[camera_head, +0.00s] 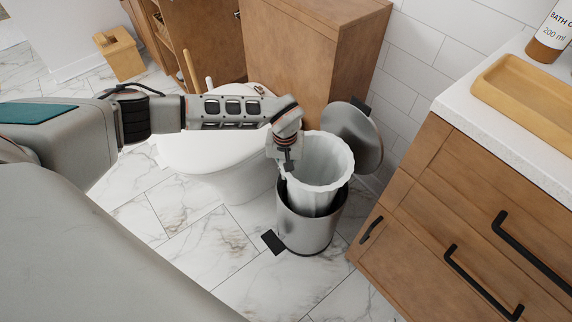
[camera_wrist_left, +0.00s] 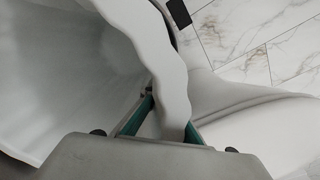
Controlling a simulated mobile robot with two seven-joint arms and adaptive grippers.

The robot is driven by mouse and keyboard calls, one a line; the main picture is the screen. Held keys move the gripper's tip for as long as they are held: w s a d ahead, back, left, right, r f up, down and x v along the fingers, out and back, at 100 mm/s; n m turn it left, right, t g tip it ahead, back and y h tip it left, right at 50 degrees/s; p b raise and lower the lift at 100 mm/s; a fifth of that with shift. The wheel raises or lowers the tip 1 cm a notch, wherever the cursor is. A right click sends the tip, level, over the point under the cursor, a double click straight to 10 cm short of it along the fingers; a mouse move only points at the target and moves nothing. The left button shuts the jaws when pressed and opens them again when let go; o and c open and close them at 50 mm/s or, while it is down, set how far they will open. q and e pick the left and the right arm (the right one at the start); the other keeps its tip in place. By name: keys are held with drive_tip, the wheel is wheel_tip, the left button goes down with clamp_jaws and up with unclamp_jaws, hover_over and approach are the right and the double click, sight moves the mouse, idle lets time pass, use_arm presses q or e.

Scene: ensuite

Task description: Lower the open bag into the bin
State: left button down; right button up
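The open bag (camera_head: 322,165) is white with a wavy rim, and its mouth faces up. Its lower part is inside the round metal bin (camera_head: 305,230), and its upper part stands above the bin's rim. My left gripper (camera_head: 286,163) is at the bag's left edge, shut on its rim. In the left wrist view the bag (camera_wrist_left: 70,80) fills the left side, and its rim passes between the teal fingers of my left gripper (camera_wrist_left: 168,122). The bag's bottom is hidden inside the bin. My right gripper is not in view.
The bin's round lid (camera_head: 354,138) stands open behind the bag. A black pedal (camera_head: 272,242) is at the bin's front left. A white toilet (camera_head: 215,160) is to the left. A wooden drawer cabinet (camera_head: 465,220) is close on the right. Marble floor is clear in front.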

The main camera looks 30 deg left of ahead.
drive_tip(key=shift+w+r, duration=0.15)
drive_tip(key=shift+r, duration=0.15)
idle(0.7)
use_arm(q)
drive_tip(key=shift+c, duration=2.4)
unclamp_jaws()
wheel_tip(320, 180, up, 8)
drive_tip(key=p, duration=0.4)
drive_tip(key=shift+r, duration=0.15)
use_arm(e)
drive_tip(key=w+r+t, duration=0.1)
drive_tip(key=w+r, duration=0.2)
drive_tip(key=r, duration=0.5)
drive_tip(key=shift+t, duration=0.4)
